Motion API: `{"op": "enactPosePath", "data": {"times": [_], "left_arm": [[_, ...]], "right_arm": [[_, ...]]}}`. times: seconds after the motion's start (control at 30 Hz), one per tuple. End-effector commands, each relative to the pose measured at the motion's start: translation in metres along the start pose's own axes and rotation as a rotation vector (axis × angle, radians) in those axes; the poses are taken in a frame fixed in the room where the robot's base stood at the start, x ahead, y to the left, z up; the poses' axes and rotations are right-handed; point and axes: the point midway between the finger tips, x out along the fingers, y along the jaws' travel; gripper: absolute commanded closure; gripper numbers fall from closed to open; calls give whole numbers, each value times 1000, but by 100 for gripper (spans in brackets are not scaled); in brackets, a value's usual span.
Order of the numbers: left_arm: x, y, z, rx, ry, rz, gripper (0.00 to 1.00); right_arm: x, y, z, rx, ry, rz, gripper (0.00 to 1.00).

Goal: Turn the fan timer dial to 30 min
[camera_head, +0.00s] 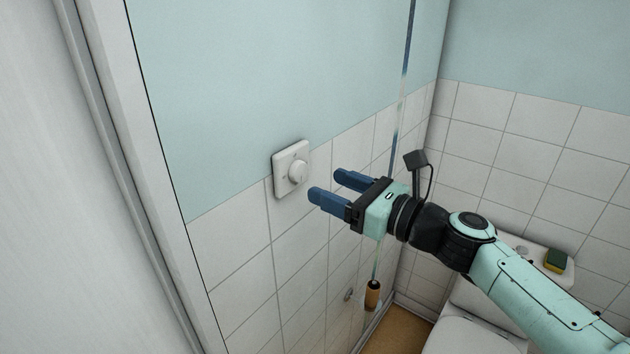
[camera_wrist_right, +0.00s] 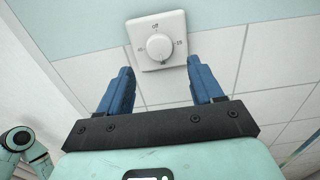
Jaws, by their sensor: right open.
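The fan timer dial (camera_head: 298,172) is a round white knob on a square white plate (camera_head: 282,160), fixed to the wall where paint meets tile. In the right wrist view the dial (camera_wrist_right: 159,47) shows face-on near the top, with small marks around it on the plate (camera_wrist_right: 140,30). The marks and the pointer are too small to read surely. My right gripper (camera_head: 329,185) is open and empty, with blue fingers pointing toward the dial from the right, apart from it. In the wrist view its fingers (camera_wrist_right: 160,72) lie either side of and below the knob. My left gripper is not in view.
A pull cord with a wooden handle (camera_head: 372,295) hangs close behind my right gripper. A toilet (camera_head: 470,335) stands at the lower right, with a sponge (camera_head: 556,260) on its cistern. A door frame (camera_head: 150,170) runs down the left. The wall around the plate is clear.

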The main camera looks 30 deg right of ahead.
Motion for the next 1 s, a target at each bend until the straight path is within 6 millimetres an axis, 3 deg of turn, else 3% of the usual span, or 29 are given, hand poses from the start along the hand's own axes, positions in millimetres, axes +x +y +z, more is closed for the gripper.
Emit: {"op": "enactPosePath", "data": {"times": [0.03, 0.2, 0.4, 1.0], "left_arm": [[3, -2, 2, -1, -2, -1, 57], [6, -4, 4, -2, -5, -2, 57], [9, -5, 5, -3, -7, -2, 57], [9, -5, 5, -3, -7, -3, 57]], "right_arm": [[-14, -1, 0, -2, -1, -5, 34], [-49, -1, -1, -2, 0, -3, 34], [-72, 0, 0, -1, 0, -1, 34], [-76, 0, 0, 0, 1, 0, 34]]}}
